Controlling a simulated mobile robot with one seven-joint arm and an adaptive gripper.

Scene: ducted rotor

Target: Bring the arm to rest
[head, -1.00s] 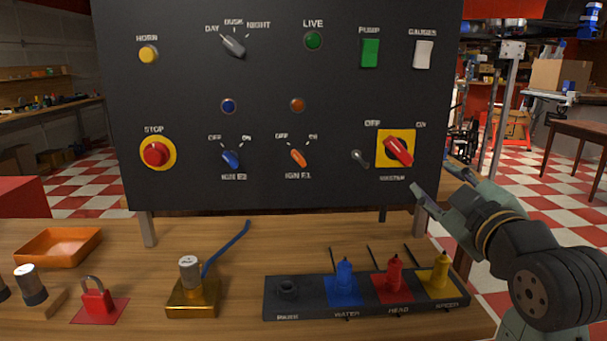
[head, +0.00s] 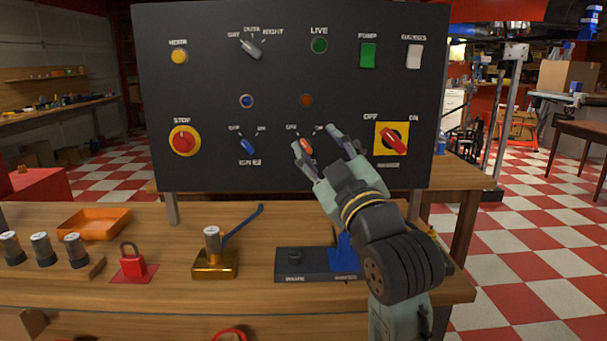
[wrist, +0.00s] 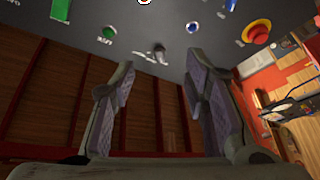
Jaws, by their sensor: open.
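My gripper (head: 328,147) is open and empty. In the head view it is raised in front of the lower part of the black control panel (head: 210,90), with its fingers over the orange IGN F.1 knob (head: 307,146), partly covering it. I cannot tell how far it stands from the panel. In the wrist view the two fingers (wrist: 160,105) are spread wide with nothing between them, and the panel (wrist: 190,45) fills the upper part behind them.
My arm hides the strip's right part.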

